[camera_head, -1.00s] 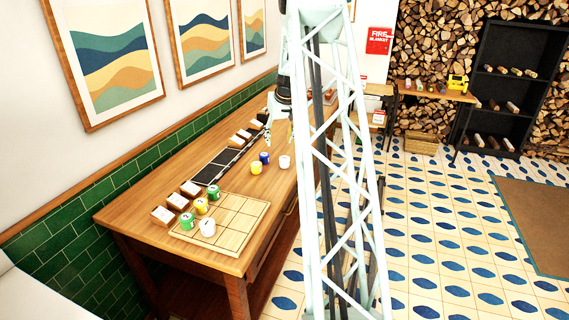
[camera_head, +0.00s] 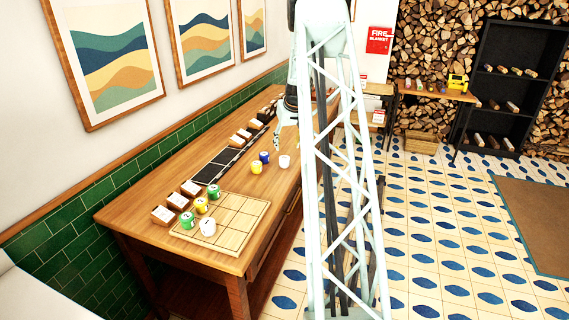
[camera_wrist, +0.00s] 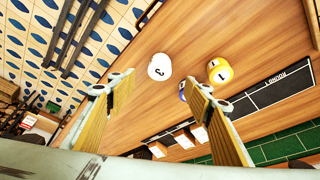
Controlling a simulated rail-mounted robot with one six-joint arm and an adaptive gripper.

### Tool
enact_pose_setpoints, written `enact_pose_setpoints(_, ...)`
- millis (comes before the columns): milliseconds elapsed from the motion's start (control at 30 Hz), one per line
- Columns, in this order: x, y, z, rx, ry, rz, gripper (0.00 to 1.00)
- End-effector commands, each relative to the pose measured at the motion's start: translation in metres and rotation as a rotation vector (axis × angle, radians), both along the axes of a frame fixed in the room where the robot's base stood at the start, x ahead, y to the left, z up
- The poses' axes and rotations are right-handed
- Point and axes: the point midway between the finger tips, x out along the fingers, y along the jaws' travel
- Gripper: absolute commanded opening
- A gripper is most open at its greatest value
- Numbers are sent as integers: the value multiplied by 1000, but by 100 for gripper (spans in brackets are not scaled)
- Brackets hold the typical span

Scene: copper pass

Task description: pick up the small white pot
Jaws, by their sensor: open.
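A small white pot (camera_head: 285,161) stands on the wooden table, right of a yellow pot (camera_head: 256,167) and a blue pot (camera_head: 265,157). In the wrist view the white pot (camera_wrist: 159,67) shows a dark mark and lies beyond the fingertips, between their lines. My gripper (camera_head: 277,142) is open and empty, above the table just behind these pots. Its two fingers also show in the wrist view (camera_wrist: 160,92), apart from the pot. The right finger partly hides the blue pot (camera_wrist: 183,92).
A dark strip (camera_head: 209,172) and more boxes (camera_head: 240,136) run along the green-tiled wall. The table around the white pot is clear on its right.

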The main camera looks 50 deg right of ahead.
Motion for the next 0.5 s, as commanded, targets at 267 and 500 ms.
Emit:
enact_pose_setpoints(267, 9, -6, -28, 2, 1, 1, 47)
enact_pose_setpoints(500, 17, -13, -51, 0, 1, 1, 47)
